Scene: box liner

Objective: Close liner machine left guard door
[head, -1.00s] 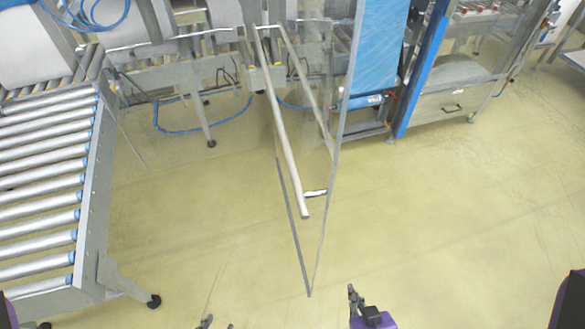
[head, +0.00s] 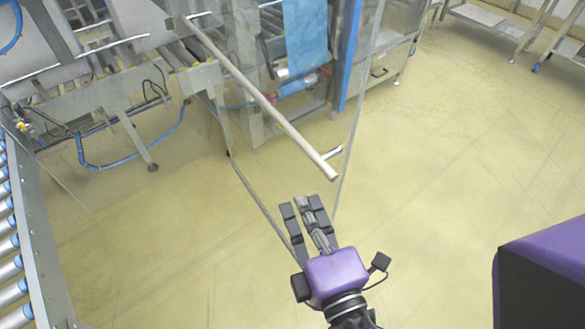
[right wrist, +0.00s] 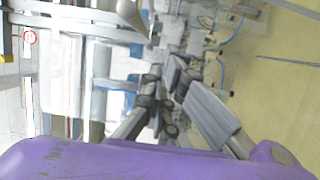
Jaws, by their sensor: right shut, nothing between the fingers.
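The liner machine's guard door (head: 290,165) is a clear panel with thin grey edges. It stands open, swung out over the floor. A pale bar (head: 265,100) runs along it, and a small light handle (head: 331,153) sits near the bar's end. My right gripper (head: 302,204) is shut and empty at the lower part of the panel, just below the bar's end in the picture. I cannot tell whether it touches the panel. Its fingers (right wrist: 164,98) also show in the right wrist view. My left gripper is not in view.
A roller conveyor (head: 32,235) stands at the left edge. The machine frame (head: 205,75) and a blue hose (head: 120,165) are behind the door. Yellow floor (head: 450,140) is clear to the right, with tables at the upper right.

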